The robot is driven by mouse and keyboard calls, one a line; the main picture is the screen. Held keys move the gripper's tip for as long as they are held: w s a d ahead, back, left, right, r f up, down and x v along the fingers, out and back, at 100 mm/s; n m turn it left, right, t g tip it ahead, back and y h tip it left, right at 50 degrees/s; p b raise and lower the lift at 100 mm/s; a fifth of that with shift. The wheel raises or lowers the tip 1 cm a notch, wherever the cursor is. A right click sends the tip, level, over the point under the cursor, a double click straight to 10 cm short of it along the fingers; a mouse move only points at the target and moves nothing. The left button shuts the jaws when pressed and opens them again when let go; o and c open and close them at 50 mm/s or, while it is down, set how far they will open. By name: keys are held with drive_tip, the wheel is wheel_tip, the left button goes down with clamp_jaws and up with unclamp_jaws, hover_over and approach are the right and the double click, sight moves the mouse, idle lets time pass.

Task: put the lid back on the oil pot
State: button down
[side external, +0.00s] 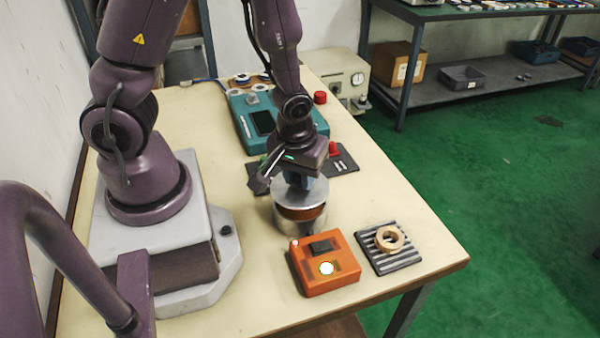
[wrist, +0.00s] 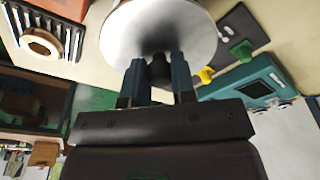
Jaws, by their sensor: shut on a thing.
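The lid (side external: 300,188) is a round silver disc, held level by my gripper (side external: 299,180). In the wrist view my gripper (wrist: 159,80) has its two blue fingers shut on a dark knob at the middle of the lid (wrist: 158,22). The oil pot (side external: 300,219) is a round metal pot with a brownish upper part, standing on the table directly below the lid. In the side view the lid covers the pot's mouth. I cannot tell whether the lid touches the rim. The wrist view does not show the pot, as the lid hides it.
An orange box (side external: 324,264) stands just in front of the pot. A ribbed dark tray (side external: 402,262) with a bearing ring (side external: 389,239) lies to its right. A teal device (side external: 239,106) and a dark mat (side external: 345,163) with coloured knobs lie behind. The table's right front is clear.

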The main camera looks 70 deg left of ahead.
sight(300, 188)
drive_tip(key=shift+f, duration=0.2)
idle(0.5)
drive_tip(key=shift+f, duration=0.8)
drive_tip(key=shift+f, duration=0.75)
idle(0.8)
drive_tip(key=c, duration=0.9)
unclamp_jaws()
drive_tip(key=shift+o, duration=0.2)
drive_tip(key=shift+r, duration=3.8)
